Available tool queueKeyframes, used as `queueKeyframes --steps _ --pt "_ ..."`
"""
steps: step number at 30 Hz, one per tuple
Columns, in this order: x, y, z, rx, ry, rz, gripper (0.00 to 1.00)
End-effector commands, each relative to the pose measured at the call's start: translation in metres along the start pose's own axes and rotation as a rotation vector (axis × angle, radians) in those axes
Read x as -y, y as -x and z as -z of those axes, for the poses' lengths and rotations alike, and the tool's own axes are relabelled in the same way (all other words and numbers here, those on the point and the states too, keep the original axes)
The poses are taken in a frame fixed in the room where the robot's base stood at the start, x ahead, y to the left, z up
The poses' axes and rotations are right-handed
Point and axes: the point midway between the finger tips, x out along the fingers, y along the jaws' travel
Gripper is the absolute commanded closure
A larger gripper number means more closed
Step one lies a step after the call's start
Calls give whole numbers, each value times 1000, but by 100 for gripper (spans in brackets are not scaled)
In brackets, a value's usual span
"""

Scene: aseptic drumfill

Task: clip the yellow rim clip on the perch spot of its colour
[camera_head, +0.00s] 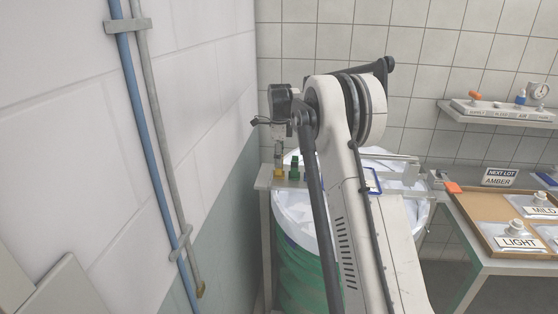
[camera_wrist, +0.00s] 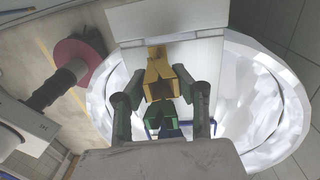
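The yellow rim clip (camera_head: 278,172) is at the left end of the ledge beside the drum. In the wrist view the yellow clip (camera_wrist: 158,76) lies between my two fingertips, its jaws facing the camera. My gripper (camera_wrist: 158,80) is open, one finger on each side of the clip; contact cannot be told. In the head view my gripper (camera_head: 278,148) points down just above the clip. A green clip (camera_head: 294,168) stands to its right and also shows nearer my palm in the wrist view (camera_wrist: 160,124). I cannot make out a yellow perch spot.
The green drum (camera_head: 300,272) with its white liner (camera_head: 292,208) is below, partly hidden by my arm. A wall with a blue pipe (camera_head: 146,140) is close on the left. A side table with a tray (camera_head: 480,222) and a shelf (camera_head: 500,115) are at the right.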

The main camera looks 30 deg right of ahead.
Motion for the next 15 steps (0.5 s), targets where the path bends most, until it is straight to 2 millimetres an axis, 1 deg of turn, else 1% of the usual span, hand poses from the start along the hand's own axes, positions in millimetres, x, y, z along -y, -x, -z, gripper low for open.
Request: queueKeyframes --steps 2,3,6,8,15 --pt "0 0 0 0 0 0 76" --pt "0 0 0 0 0 0 70" --pt "0 0 0 0 0 0 57" --pt "0 0 0 0 0 0 51" --pt "0 0 0 0 0 0 51"
